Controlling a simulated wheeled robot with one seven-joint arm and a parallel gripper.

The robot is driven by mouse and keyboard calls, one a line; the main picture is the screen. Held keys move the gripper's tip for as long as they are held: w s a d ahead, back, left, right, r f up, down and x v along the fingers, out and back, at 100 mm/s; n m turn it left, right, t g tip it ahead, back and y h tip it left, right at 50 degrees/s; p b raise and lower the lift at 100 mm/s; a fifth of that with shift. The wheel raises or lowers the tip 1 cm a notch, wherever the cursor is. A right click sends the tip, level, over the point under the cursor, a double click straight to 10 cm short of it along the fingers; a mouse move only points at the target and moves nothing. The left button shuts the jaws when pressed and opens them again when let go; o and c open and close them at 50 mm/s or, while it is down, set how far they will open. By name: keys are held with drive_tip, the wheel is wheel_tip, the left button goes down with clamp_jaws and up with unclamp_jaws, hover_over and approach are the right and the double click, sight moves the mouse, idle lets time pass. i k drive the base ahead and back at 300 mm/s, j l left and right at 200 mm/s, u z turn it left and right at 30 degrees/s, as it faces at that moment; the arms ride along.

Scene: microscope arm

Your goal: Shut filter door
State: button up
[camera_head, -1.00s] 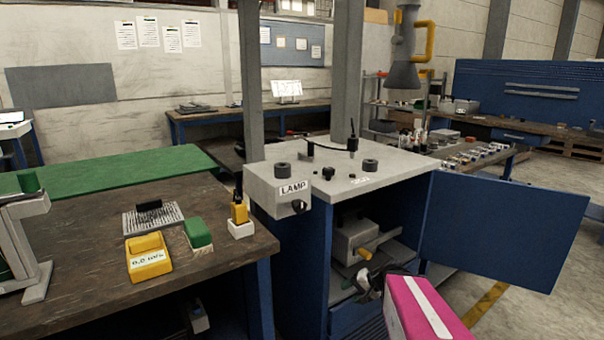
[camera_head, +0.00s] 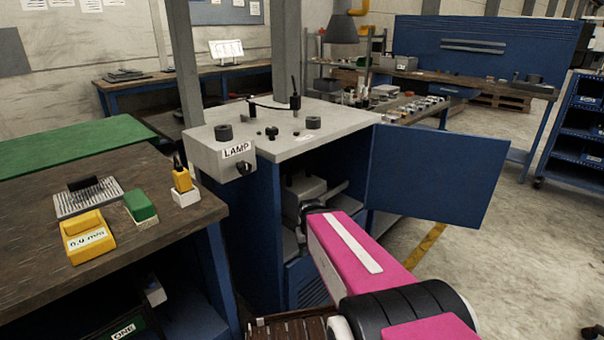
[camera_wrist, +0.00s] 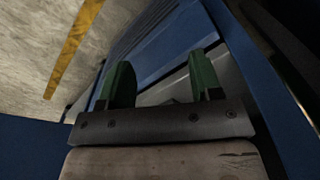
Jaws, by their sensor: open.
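The blue door (camera_head: 436,176) of the cabinet stands swung wide open to the right in the head view. I take it for the filter door. The cabinet (camera_head: 252,232) has a grey top, and its front opening shows a grey unit (camera_head: 300,188) inside. My pink arm reaches toward this opening and covers its lower right part. My gripper is mostly hidden behind the arm in the head view. In the wrist view my gripper (camera_wrist: 155,84) has two green fingers apart with nothing held between them. A blue ridged surface (camera_wrist: 150,48) lies beyond them; contact cannot be told.
A grey box labelled LAMP (camera_head: 225,153) sits at the cabinet top's left front. A wooden workbench (camera_head: 150,225) with a yellow block (camera_head: 87,238) and a green block (camera_head: 140,205) stands at left. Floor right of the door (camera_head: 535,240) is clear.

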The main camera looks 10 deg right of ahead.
sight(444, 176)
drive_tip(key=l+u, duration=0.9)
drive_tip(key=l, duration=0.2)
drive_tip(key=l+u, duration=0.45)
drive_tip(key=k+l+u, duration=0.25)
drive_tip(key=l+u, duration=0.2)
drive_tip(key=k+l+u, duration=0.25)
drive_tip(key=l+u, duration=0.2)
drive_tip(key=k+l+u, duration=0.3)
drive_tip(key=u, duration=0.15)
drive_tip(key=k+l+u, duration=0.3)
drive_tip(key=u, duration=0.15)
drive_tip(key=k+u, duration=0.45)
drive_tip(key=k+l, duration=0.15)
drive_tip(key=k, duration=0.3)
drive_tip(key=k+l+z, duration=0.1)
drive_tip(key=k, duration=0.35)
drive_tip(key=k+l, duration=0.3)
drive_tip(key=k, duration=0.15)
drive_tip(key=k+l+z, duration=0.1)
drive_tip(key=k, duration=0.4)
drive_tip(key=k+l+z, duration=0.15)
drive_tip(key=l, duration=0.3)
drive_tip(key=k+l+z, duration=0.15)
drive_tip(key=l, duration=0.25)
